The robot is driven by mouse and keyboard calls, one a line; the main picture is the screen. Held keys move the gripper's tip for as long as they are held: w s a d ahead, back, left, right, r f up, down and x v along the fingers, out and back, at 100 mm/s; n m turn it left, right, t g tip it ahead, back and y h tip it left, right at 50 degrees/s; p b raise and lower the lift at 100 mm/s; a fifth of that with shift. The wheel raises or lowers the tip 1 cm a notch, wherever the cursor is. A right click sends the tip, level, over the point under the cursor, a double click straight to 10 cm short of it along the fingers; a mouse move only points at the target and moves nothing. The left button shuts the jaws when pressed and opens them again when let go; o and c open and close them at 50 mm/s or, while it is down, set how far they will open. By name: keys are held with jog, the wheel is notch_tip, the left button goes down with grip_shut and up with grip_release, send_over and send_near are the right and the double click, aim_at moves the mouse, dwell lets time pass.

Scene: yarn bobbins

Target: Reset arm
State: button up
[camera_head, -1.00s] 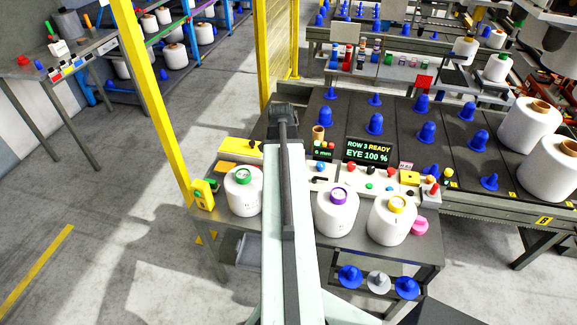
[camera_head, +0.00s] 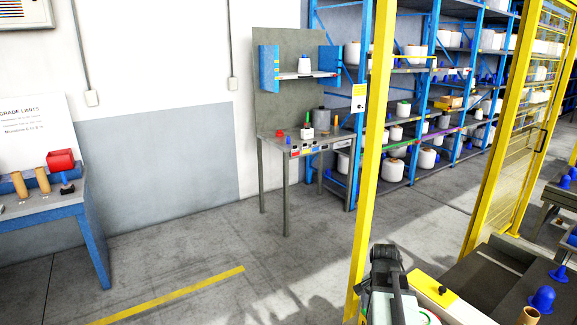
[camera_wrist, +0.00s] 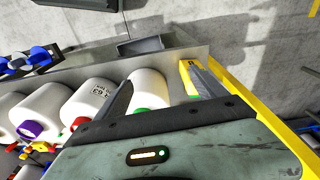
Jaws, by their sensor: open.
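My gripper (camera_wrist: 157,76) is in the wrist view, its two dark fingers spread apart with nothing held between them. A white yarn bobbin with a green top (camera_wrist: 149,92) shows between and beyond the fingers; I cannot tell how far below it is. More white bobbins stand in a row to its left, one with a purple top (camera_wrist: 42,112) and one marked with dark print (camera_wrist: 92,98). In the head view only part of my arm shows at the bottom, and the gripper fingers are not clear there.
A yellow post (camera_head: 371,150) rises close behind my arm in the head view. A grey side table (camera_head: 300,142) stands by the wall, a blue bench (camera_head: 45,208) at far left, and blue racks (camera_head: 450,90) of bobbins at back right. The floor between is clear.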

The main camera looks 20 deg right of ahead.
jog(key=w+a+f+n+y, duration=0.1)
jog(key=a+n, duration=1.2)
jog(key=a, duration=1.5)
jog(key=shift+w+f+n+b, duration=0.15)
jog(key=shift+w+n+b, duration=0.25)
jog(key=shift+w+b, duration=0.1)
jog(key=shift+c, duration=0.3)
